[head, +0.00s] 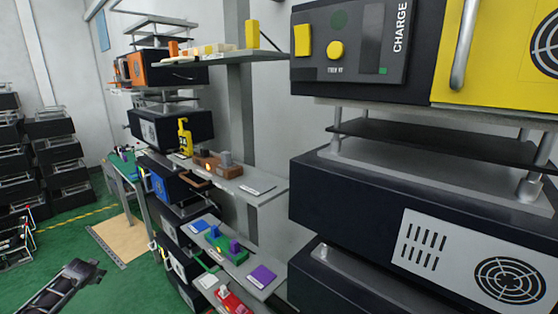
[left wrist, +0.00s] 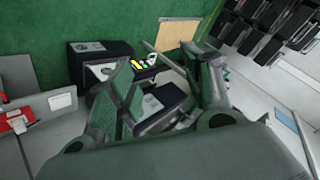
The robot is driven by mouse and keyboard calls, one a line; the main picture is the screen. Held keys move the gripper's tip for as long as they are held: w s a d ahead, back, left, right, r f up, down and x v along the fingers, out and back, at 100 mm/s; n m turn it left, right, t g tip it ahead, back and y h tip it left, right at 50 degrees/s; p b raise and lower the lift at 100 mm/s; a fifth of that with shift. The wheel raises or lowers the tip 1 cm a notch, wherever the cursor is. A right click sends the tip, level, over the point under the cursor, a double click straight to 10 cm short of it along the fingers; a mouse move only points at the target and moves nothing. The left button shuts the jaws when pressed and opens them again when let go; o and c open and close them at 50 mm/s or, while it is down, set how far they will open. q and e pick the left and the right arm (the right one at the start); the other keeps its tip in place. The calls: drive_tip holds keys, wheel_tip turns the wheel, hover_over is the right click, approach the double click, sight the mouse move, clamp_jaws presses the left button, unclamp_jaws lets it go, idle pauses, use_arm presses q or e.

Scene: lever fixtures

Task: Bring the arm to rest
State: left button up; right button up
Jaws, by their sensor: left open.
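My left gripper (head: 88,270) shows at the lower left of the head view, low over the green floor, apart from the shelves and fixtures. In the left wrist view its two fingers (left wrist: 165,82) are spread apart, with nothing seen between them being held. The lever fixtures sit on shelves: a brown one with a lit orange spot (head: 208,165), a green one with purple parts (head: 227,245) and a red one (head: 232,300). The red fixture (left wrist: 17,121) also shows at the left of the left wrist view. My right gripper is not in view.
A large dark cabinet with a yellow door (head: 495,55) fills the right. Stacked dark units (head: 55,150) stand at the far left. A table (head: 125,170) stands near a tan floor mat (head: 125,238). The green floor (head: 75,225) between them is mostly clear.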

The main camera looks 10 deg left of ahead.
use_arm(q)
drive_tip(key=s+a+f+m+g, duration=0.1)
drive_tip(key=s+a+f+m, duration=0.15)
drive_tip(key=s+f, duration=0.75)
drive_tip(key=s+a+f+m+g+y, duration=0.1)
drive_tip(key=s+a+f+m+g, duration=0.2)
drive_tip(key=s, duration=1.3)
drive_tip(key=s+a+f+m, duration=0.2)
drive_tip(key=s+a+f, duration=0.35)
drive_tip(key=s, duration=0.75)
drive_tip(key=s+d+f+n+h, duration=0.1)
drive_tip(key=s+d+f+h, duration=0.15)
drive_tip(key=d+f, duration=1.15)
drive_tip(key=s+d+f+n+h, duration=0.2)
drive_tip(key=s+d+f, duration=0.2)
drive_tip(key=d+f, duration=1)
drive_tip(key=s+d+f+h, duration=0.1)
drive_tip(key=d+f+h, duration=0.1)
drive_tip(key=d, duration=1.9)
drive_tip(key=s+d+f+n+g+h, duration=0.1)
drive_tip(key=d+f+h, duration=0.1)
drive_tip(key=d, duration=1.9)
drive_tip(key=shift+s, duration=0.3)
drive_tip(key=shift+d, duration=0.1)
drive_tip(key=shift+w, duration=0.1)
